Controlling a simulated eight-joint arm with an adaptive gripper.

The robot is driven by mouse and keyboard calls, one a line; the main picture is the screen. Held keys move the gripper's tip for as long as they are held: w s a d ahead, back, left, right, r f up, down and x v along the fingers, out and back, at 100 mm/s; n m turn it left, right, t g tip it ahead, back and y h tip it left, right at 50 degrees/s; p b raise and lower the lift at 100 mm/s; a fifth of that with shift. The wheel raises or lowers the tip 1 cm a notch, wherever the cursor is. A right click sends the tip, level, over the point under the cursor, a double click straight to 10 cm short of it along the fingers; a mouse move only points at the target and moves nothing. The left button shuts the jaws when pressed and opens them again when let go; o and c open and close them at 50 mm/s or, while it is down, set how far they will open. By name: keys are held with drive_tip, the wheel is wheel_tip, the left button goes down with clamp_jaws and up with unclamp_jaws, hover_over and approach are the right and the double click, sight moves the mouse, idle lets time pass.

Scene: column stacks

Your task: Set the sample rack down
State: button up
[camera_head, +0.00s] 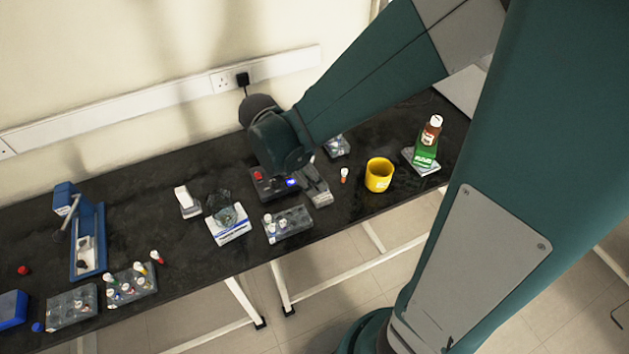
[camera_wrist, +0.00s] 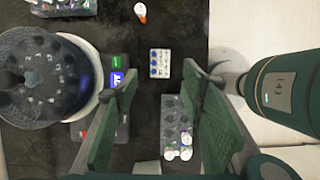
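A grey sample rack (camera_head: 287,225) with several white-capped vials stands on the black bench near its front edge. It also shows in the wrist view (camera_wrist: 173,118), farther away, between the fingers in the picture, with free space on both sides. My gripper (camera_wrist: 161,80) is open, with two green fingers wide apart and nothing held between them. In the head view my wrist hides most of the gripper. More racks stand on the bench: two at the front left (camera_head: 72,307) (camera_head: 130,287) and one behind the yellow cup (camera_head: 337,146).
A round-topped device (camera_wrist: 42,75) with lit displays is close to my left finger.

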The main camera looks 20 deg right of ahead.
drive_tip(key=shift+a+r, duration=0.25)
drive_tip(key=shift+r, duration=0.35)
drive_tip(key=shift+r, duration=0.1)
idle(0.3)
drive_tip(key=s+a+r+m+t+y, duration=0.1)
drive_tip(key=s+r+m+t+y, duration=0.1)
drive_tip(key=r+m, duration=0.6)
drive_tip(key=s+a+r+m+t+y, duration=0.1)
drive_tip(key=s+r+m+t+y, duration=0.1)
drive_tip(key=s+r+m+t, duration=0.3)
drive_tip(key=shift+s+r+m, duration=0.85)
drive_tip(key=shift+r+m, duration=0.7)
drive_tip(key=shift+m, duration=0.95)
